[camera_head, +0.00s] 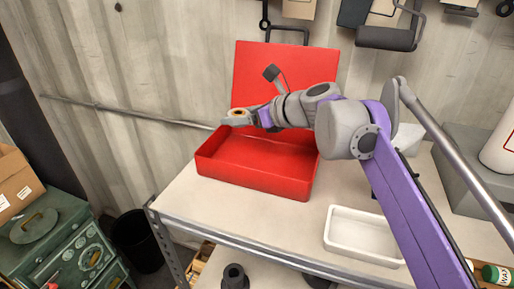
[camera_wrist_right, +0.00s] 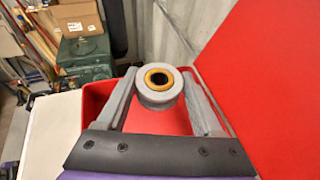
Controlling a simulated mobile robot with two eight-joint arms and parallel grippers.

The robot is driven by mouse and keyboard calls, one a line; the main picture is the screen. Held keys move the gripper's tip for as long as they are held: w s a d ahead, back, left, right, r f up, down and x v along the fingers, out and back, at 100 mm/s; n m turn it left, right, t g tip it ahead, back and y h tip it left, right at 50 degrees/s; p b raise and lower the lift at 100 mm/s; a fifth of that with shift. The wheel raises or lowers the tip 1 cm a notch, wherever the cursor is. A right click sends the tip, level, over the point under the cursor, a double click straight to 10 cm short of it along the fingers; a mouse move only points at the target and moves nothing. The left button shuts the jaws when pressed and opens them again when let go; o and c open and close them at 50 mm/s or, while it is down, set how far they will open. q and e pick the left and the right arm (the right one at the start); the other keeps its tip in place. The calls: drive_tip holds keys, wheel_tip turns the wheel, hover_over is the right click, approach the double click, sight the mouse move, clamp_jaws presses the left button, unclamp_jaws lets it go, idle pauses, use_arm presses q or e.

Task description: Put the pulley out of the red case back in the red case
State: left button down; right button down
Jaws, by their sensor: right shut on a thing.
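The red case (camera_head: 262,166) stands open on the workbench with its lid (camera_head: 300,75) raised at the back. Its floor looks bare in the head view, though my arm covers part of it. The pulley (camera_wrist_right: 158,88) is grey with a yellow-orange ring around a dark centre. My right gripper (camera_head: 237,117) is shut on the pulley and holds it above the left back part of the case. In the right wrist view the pulley sits between the two fingertips, with the red case (camera_wrist_right: 97,98) below. My left gripper is not in view.
A white tray (camera_head: 364,236) stands on the bench (camera_head: 230,210) right of the case. A grey box (camera_head: 462,170) is farther right. A thin rod (camera_head: 130,112) reaches towards the case from the left. Tools hang on the back wall.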

hover_over(243, 157)
drive_tip(key=f, duration=0.4)
drive_tip(key=shift+a+f, duration=0.15)
drive_tip(key=shift+a, duration=0.05)
drive_tip(key=shift+w+f+b, duration=0.15)
drive_tip(key=shift+f+b, duration=0.2)
drive_tip(key=shift+f, duration=1.95)
drive_tip(key=shift+f, duration=0.15)
drive_tip(key=shift+c, duration=0.2)
unclamp_jaws()
drive_tip(key=shift+d+r, duration=0.15)
drive_tip(key=shift+r, duration=0.1)
drive_tip(key=v, duration=1.1)
drive_tip(key=shift+s+d, duration=0.2)
drive_tip(key=shift+s, duration=0.15)
